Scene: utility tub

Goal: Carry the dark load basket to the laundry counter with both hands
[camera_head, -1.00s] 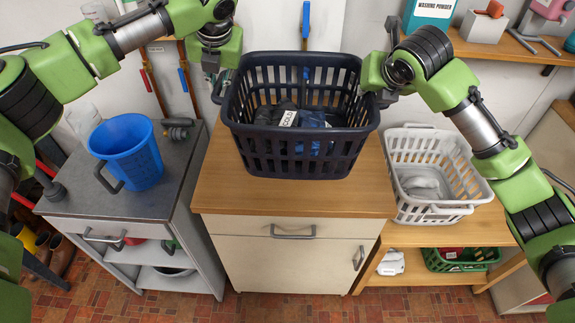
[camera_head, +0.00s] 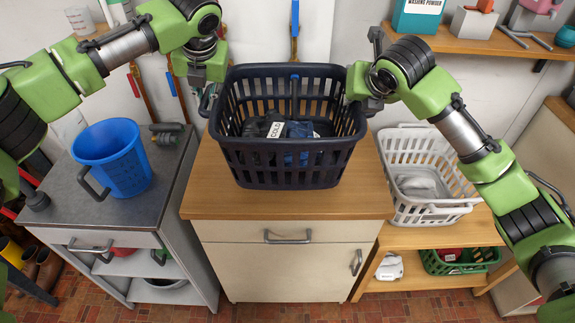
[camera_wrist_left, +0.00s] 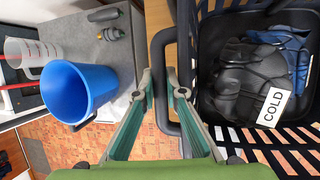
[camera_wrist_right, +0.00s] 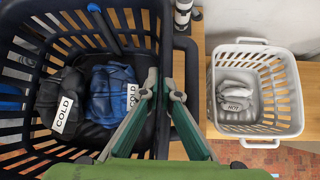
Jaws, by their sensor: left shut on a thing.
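The dark load basket (camera_head: 290,165) is over the wooden-topped counter (camera_head: 285,203), upright, with dark and blue cloth and a "COLD" label inside. I cannot tell whether its bottom touches the top. My left gripper (camera_head: 206,85) is shut on the basket's left handle; the left wrist view shows its fingers (camera_wrist_left: 163,85) around the handle bar (camera_wrist_left: 158,60). My right gripper (camera_head: 368,98) is at the right handle; in the right wrist view its fingers (camera_wrist_right: 165,90) stand slightly apart near the rim and handle bar (camera_wrist_right: 190,100). Their grip there is unclear.
A grey cart (camera_head: 130,222) with a blue bucket (camera_head: 112,160) stands left. A white basket (camera_head: 424,175) is on a wooden shelf unit at right, above a green basket (camera_head: 458,262). A wall shelf (camera_head: 490,42) holds washing powder (camera_head: 420,10).

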